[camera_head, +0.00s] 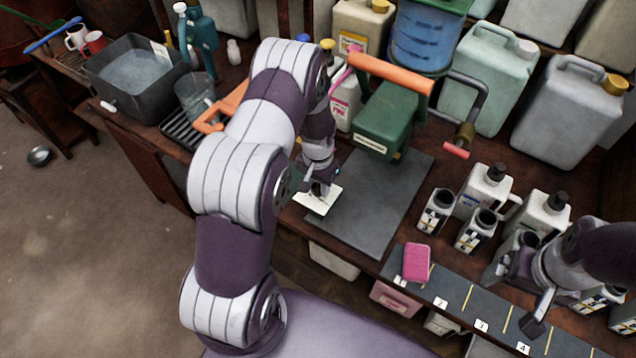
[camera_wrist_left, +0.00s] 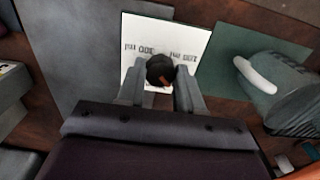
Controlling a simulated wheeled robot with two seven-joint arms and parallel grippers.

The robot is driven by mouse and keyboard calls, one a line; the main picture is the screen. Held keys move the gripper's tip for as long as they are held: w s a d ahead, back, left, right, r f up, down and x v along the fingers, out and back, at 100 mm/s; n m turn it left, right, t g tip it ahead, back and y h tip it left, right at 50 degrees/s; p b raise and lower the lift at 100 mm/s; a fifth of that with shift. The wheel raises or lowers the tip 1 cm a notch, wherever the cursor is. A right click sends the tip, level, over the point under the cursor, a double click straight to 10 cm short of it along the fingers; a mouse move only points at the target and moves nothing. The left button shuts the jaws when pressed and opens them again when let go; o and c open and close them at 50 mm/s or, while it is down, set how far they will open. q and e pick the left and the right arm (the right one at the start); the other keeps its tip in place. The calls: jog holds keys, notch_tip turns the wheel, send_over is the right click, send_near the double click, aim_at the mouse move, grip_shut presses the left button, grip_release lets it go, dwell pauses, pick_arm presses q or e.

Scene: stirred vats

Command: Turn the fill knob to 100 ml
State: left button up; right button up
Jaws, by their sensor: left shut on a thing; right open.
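The fill knob (camera_wrist_left: 160,70) is a small black round knob with an orange mark, in the left wrist view. It stands in front of a white dial plate (camera_wrist_left: 191,40) with upside-down labels that I cannot read surely. My left gripper (camera_wrist_left: 160,88) is shut on the knob, one finger on each side. In the head view the white plate (camera_head: 316,203) shows under my left gripper (camera_head: 322,188), which hides the knob. My right gripper (camera_head: 530,300) is open and apart from the knob, at the lower right near the numbered strip.
A green dispenser (camera_head: 388,118) with an orange handle stands behind the dark mat (camera_head: 370,200). Several bottles (camera_head: 480,190) stand right of the mat. A grey basin (camera_head: 130,72) is at the left.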

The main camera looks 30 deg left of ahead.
aim_at(318, 187)
pick_arm(q)
jog(key=shift+n, duration=2.2)
jog(key=o, duration=1)
jog(key=shift+o, duration=0.2)
jog(key=shift+r, duration=0.1)
notch_tip(318, 187, up, 13)
jog(key=b, duration=0.1)
jog(key=shift+f, duration=0.2)
jog(key=s+d+r+m, duration=0.2)
jog(key=s+d+r, duration=0.1)
jog(key=s, duration=0.4)
jog(key=s+d+r+m+t, duration=0.1)
jog(key=s+d+r, duration=0.2)
jog(key=s+d, duration=0.2)
jog(key=shift+s+m, duration=0.4)
jog(key=shift+s, duration=0.8)
